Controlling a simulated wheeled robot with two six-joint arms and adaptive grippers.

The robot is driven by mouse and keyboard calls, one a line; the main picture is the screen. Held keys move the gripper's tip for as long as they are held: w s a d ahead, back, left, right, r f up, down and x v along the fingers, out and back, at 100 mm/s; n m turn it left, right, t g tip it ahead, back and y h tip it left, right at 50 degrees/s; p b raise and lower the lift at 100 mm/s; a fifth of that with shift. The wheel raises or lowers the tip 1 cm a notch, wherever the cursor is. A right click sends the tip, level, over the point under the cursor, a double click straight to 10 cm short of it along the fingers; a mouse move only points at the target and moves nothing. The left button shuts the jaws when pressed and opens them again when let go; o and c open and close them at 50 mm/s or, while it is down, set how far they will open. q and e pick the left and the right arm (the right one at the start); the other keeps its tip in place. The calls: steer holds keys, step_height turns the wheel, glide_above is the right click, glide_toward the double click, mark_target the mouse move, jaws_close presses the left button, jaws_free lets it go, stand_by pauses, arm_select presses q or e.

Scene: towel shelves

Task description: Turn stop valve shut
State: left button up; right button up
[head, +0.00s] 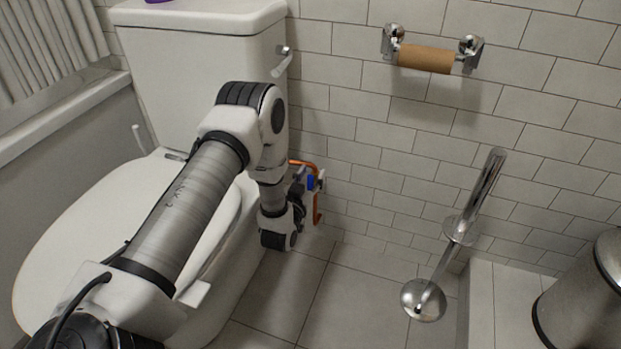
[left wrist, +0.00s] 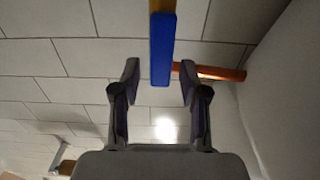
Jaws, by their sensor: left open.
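The stop valve's blue lever handle (head: 311,182) shows low on the wall beside the toilet, on an orange copper pipe (head: 317,208). In the left wrist view the blue handle (left wrist: 162,48) reaches down between the tips of my left gripper (left wrist: 160,70). The gripper is open, with a gap on each side of the handle. The copper pipe (left wrist: 222,72) runs to the right behind the right finger. In the head view my left wrist hides the gripper's fingers and part of the valve. My right gripper is not in view.
The toilet (head: 65,235) stands left of the valve, under and beside my left arm. A paper roll holder (head: 425,58) is on the tiled wall. A chrome brush stand (head: 424,300) and a metal bin (head: 585,300) stand to the right. Floor between is clear.

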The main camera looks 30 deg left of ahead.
arm_select(q)
jaws_close()
steer(key=shift+d, duration=0.1)
steer(key=shift+d+r+m+p, duration=0.15)
steer(key=shift+m+p, duration=0.45)
steer(key=shift+p, duration=0.05)
steer(key=d+f+m+p, duration=0.2)
steer(key=m+p, duration=0.2)
steer(key=m, duration=0.4)
steer(key=w+d+f+m+p, duration=0.1)
steer(key=d+f+m+p, duration=0.1)
steer(key=m, duration=0.7)
steer(key=shift+d+f+p, duration=0.15)
steer(key=shift+f+p, duration=0.4)
steer(key=shift+p, duration=0.4)
